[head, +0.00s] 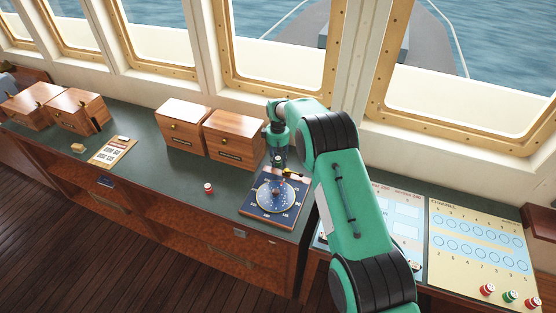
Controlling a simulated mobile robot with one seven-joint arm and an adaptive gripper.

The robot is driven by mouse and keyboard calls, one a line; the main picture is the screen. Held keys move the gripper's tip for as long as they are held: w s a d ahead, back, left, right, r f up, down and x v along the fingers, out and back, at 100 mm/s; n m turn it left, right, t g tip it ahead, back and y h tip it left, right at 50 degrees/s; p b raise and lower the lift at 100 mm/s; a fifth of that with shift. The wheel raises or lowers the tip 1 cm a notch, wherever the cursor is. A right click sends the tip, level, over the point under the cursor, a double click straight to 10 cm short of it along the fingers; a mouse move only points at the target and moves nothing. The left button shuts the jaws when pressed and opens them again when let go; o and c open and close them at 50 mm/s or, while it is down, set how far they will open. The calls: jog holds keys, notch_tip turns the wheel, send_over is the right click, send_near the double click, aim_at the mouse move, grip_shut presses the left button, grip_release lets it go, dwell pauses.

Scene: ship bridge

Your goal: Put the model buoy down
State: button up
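My green arm reaches over the counter, and my gripper (281,174) points down at the top edge of a dark blue board with a round dial (263,203). The gripper is small and dark here; I cannot tell whether its fingers are apart or closed on something. A small reddish detail shows near the dial's middle; I cannot tell whether it is a buoy or part of the dial. A small red and white model buoy (208,188) stands upright on the green counter, left of the board. Red (487,289), green (510,296) and red (533,303) buoys stand at lower right.
A yellow channel chart (477,246) with rows of circles lies at right, beside a pale blue board (407,211) partly hidden by my arm. Wooden boxes (183,125) stand along the back. A clipboard (112,151) lies at left. The counter around the lone buoy is clear.

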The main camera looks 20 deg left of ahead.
aim_at(278, 158)
notch_tip(278, 158, up, 12)
jog(key=shift+r, duration=0.15)
dwell(0.7)
dwell(0.8)
